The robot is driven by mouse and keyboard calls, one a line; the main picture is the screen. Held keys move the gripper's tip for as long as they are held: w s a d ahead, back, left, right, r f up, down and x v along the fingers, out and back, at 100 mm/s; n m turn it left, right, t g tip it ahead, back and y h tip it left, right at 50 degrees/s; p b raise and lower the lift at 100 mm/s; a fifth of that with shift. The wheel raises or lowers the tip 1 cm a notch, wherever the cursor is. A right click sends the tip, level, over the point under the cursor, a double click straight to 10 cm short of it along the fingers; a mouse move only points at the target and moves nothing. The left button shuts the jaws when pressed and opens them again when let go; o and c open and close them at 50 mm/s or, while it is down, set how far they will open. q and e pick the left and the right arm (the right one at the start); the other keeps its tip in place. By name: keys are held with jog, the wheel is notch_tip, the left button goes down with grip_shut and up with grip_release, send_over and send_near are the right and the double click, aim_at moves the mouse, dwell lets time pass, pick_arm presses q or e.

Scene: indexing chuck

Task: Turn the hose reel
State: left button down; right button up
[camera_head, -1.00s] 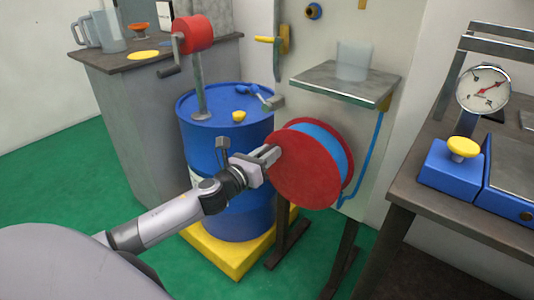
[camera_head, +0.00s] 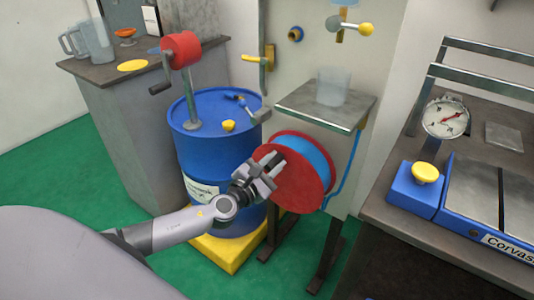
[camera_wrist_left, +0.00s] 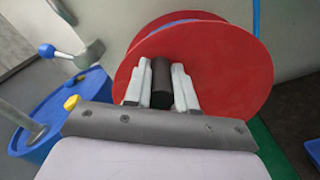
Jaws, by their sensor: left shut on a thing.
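The hose reel (camera_head: 302,187) has red side discs and a blue hose wound between them. It stands on dark legs to the right of the blue drum. My left gripper (camera_head: 270,166) is at the upper left of the reel's front disc. In the left wrist view, my left gripper (camera_wrist_left: 162,88) is shut on a dark cylindrical handle (camera_wrist_left: 162,82) that sticks out from the red disc (camera_wrist_left: 225,70). My right gripper is not in view.
A blue drum (camera_head: 210,150) with a red hand-crank pump (camera_head: 180,50) stands on a yellow base (camera_head: 222,252). A metal shelf (camera_head: 325,106) with a clear beaker is above the reel. A bench with a blue scale (camera_head: 412,192) is at right.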

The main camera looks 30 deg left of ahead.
pick_arm(q)
jog(key=shift+d+r+m, duration=0.25)
jog(key=shift+d+m, duration=0.05)
jog(key=shift+d+m+p, duration=0.35)
jog(key=shift+m+p, duration=0.15)
jog(key=shift+p, duration=0.15)
jog(key=shift+d+f+m, duration=0.15)
jog(key=shift+d+m, duration=0.05)
jog(key=shift+m, duration=0.1)
jog(key=shift+s, duration=0.1)
jog(key=c, duration=0.9)
grip_release()
